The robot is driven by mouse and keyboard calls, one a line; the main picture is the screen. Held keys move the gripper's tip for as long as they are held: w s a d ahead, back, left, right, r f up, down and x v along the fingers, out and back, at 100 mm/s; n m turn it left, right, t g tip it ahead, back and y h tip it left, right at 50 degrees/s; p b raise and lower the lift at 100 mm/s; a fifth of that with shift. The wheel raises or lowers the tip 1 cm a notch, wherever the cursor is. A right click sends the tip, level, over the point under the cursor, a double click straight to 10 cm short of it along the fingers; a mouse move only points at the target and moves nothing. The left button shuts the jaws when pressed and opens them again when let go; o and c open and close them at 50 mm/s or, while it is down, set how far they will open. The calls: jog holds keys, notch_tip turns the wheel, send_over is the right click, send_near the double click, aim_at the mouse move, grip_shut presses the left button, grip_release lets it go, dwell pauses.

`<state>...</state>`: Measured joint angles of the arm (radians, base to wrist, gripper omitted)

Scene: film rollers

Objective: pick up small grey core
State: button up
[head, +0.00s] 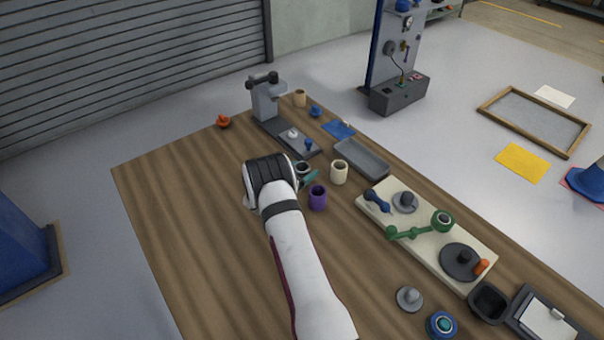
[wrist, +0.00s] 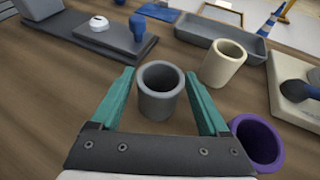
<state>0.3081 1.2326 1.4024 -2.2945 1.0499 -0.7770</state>
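The small grey core (wrist: 160,92) is a hollow upright cylinder standing on the wooden table. In the wrist view it stands between the two teal fingers of my gripper (wrist: 158,78), which are open. A gap shows between the core and the left finger; the right finger is close to the core, and I cannot tell whether they touch. In the head view my gripper (head: 306,180) is partly hidden by my wrist, and only the top of the grey core (head: 302,167) shows beyond it.
A purple core (wrist: 258,142) stands close to my right finger. A cream core (wrist: 223,63) stands just behind to the right. A grey tray (wrist: 215,38) and a dark-based device (wrist: 120,45) lie farther back. The table's left side (head: 190,210) is clear.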

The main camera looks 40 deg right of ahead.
jog(key=c, duration=1.1)
jog(key=shift+r, duration=0.1)
